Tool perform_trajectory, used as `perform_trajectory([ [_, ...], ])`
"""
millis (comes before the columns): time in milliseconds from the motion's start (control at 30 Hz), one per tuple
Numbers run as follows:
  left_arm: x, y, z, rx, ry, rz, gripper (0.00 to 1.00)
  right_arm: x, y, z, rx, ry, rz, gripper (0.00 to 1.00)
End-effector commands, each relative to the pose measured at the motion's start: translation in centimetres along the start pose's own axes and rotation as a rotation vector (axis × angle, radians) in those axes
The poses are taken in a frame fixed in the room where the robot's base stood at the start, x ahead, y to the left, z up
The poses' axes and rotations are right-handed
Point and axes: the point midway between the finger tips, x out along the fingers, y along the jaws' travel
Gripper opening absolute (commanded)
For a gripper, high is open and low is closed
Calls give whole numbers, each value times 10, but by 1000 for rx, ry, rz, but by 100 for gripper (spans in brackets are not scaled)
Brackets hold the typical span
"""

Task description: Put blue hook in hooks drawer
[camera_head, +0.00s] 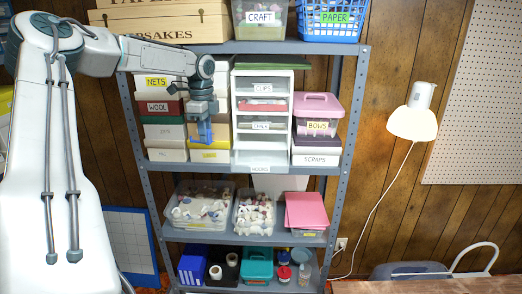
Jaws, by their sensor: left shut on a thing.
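My left gripper (203,118) reaches in from the left in front of the upper shelf. It is shut on the blue hook (204,134), which hangs below it in front of the stacked boxes. The white drawer unit (235,102) stands to the right of the gripper, in the middle of that shelf. Its lowest drawer, labelled HOOKS (259,168), is pulled out toward me and lies lower and to the right of the blue hook. The inside of this drawer looks pale, and I make out nothing in it. My right gripper is out of view.
Labelled boxes (165,132) are stacked left of the drawer unit. A pink BOWS case (317,105) stands on the SCRAPS box (316,158) to the right. Bins (201,208) fill the shelf below. A lit lamp (413,120) hangs at the wall.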

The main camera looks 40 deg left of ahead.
Motion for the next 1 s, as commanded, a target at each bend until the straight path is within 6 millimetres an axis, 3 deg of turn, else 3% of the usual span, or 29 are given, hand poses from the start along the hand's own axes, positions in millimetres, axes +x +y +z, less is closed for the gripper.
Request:
perform_trajectory([
  [33, -16, -2, -21, 34, -13, 0, 0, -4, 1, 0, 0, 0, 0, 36],
  [200, -43, -4, -87, 132, -8, 2, 0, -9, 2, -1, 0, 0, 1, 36],
  [400, -54, -3, -136, 198, -3, 2, 0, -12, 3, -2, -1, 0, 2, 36],
  [533, -49, -2, -147, 212, 0, 5, 0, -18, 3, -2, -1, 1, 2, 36],
  [800, -4, -1, -147, 213, 1, 5, 0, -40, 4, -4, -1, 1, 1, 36],
  [1000, 17, -1, -147, 212, 0, 5, 0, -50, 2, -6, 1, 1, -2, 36],
])
